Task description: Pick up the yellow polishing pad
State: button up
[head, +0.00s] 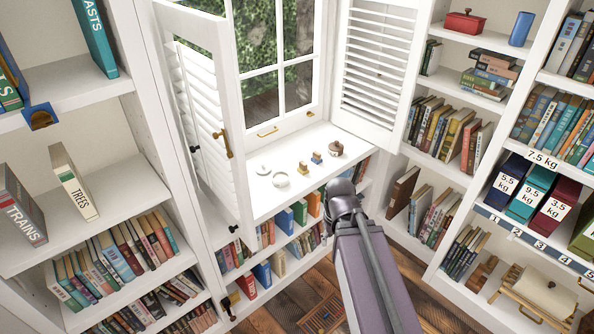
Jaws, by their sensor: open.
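I cannot make out a yellow polishing pad for certain. A small tan-yellow block (303,167) on the white window sill (262,203) is the nearest in colour, but it is too small to identify. My arm comes up from the bottom right and ends in view at a dark rounded joint in front of the sill's right part. My gripper's fingers do not show.
An open louvred shutter (205,120) stands left. Bookshelves flank both sides. The sill's front left is clear.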

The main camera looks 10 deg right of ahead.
aim_at(303, 170)
jog(key=z, duration=0.05)
jog(key=i, duration=1)
jog(key=u, duration=0.1)
